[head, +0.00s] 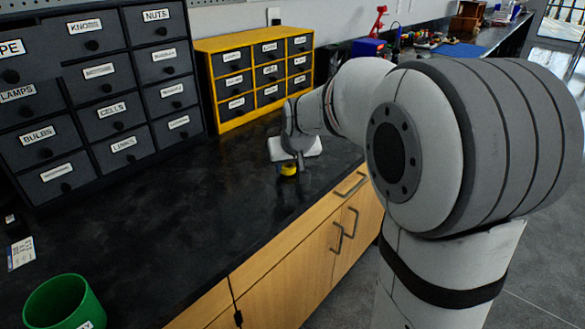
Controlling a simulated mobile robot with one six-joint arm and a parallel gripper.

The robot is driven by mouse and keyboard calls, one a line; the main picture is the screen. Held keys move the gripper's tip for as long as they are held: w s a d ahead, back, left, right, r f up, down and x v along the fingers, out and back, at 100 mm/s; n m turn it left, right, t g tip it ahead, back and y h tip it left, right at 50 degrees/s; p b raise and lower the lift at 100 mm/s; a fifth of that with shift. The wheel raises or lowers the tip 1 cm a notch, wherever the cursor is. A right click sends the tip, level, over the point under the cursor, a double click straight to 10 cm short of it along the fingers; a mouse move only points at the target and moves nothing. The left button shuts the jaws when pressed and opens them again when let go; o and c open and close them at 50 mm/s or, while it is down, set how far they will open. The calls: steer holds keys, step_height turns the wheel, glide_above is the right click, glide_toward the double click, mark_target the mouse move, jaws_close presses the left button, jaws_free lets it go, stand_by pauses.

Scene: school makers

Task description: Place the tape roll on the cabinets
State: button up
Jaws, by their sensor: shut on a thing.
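The tape roll (288,169) is small and yellow with a dark part. It shows in the head view just under my gripper (289,164), between its fingertips. My gripper is shut on it, low over the black counter top. I cannot tell whether the roll touches the counter. The cabinets (288,247) are light wood with metal handles. They stand under the black counter top (190,200), which spans the middle of the view. My arm hides part of the counter and cabinets on the right.
A dark drawer unit (105,98) with labelled drawers stands at the left back. A yellow-framed drawer unit (255,72) stands behind my gripper. A green cup (63,303) is at the front left. The middle of the counter is clear. Small clutter (425,40) lies at the far end.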

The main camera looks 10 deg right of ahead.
steer(key=shift+f, duration=0.3)
steer(key=o, duration=1)
steer(key=shift+c, duration=0.2)
steer(key=shift+r, duration=0.35)
steer(key=p+v, duration=0.3)
steer(key=v, duration=0.8)
steer(key=s+f+g, duration=0.2)
steer(key=s+f, duration=0.4)
steer(key=s, duration=0.5)
steer(key=s+f+g, duration=0.3)
steer(key=s+f, duration=0.4)
steer(key=s, duration=0.4)
steer(key=shift+d, duration=0.25)
steer(key=shift+r, duration=0.15)
